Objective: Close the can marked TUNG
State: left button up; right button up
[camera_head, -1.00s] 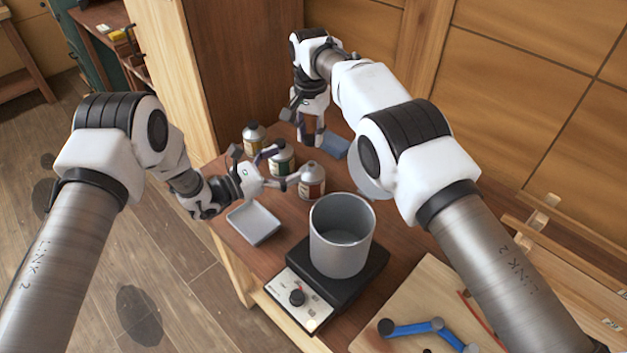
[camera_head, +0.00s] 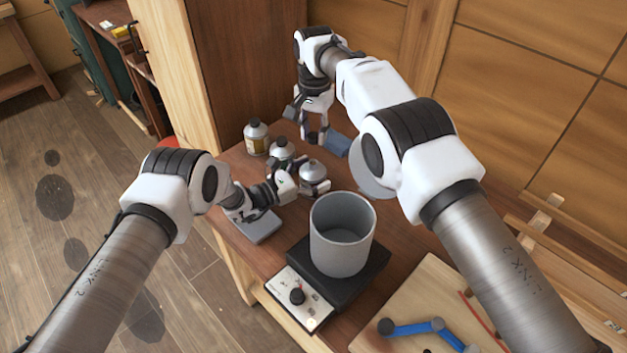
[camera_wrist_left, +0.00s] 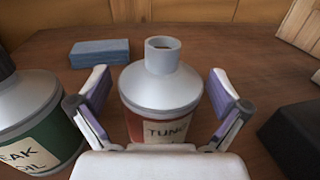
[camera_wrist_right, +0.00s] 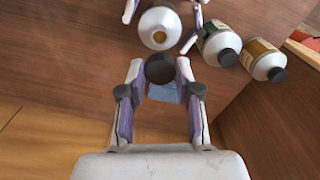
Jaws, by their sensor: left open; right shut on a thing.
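The can marked TUNG (camera_wrist_left: 160,95) stands upright on the bench, its neck open. It also shows in the head view (camera_head: 313,170) and, from above, in the right wrist view (camera_wrist_right: 158,30). My left gripper (camera_wrist_left: 158,88) is open, with a finger on each side of this can; gaps show between fingers and can. My right gripper (camera_wrist_right: 160,85) is shut on a round black cap (camera_wrist_right: 160,69). It holds the cap over the bench, beyond the can in the head view (camera_head: 313,138).
The green TEAK OIL can (camera_wrist_left: 35,120) stands close to the left of the TUNG can, with another can (camera_head: 256,138) beyond. A blue block (camera_wrist_left: 100,52) lies behind. A grey pot (camera_head: 342,235) on a black hot plate and a shallow tray (camera_head: 262,230) are nearer.

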aim_at(314, 162)
pick_arm(q)
jog(key=shift+a+r, duration=0.1)
pick_arm(e)
jog(key=shift+s+a+r, duration=0.1)
jog(key=shift+a, duration=0.05)
pick_arm(q)
jog(key=c, duration=1.7)
jog(key=shift+c, duration=0.2)
pick_arm(e)
jog(key=shift+f, duration=2.5)
jog(key=shift+f, duration=0.1)
jog(key=shift+f, duration=0.75)
jog(key=shift+f, duration=0.6)
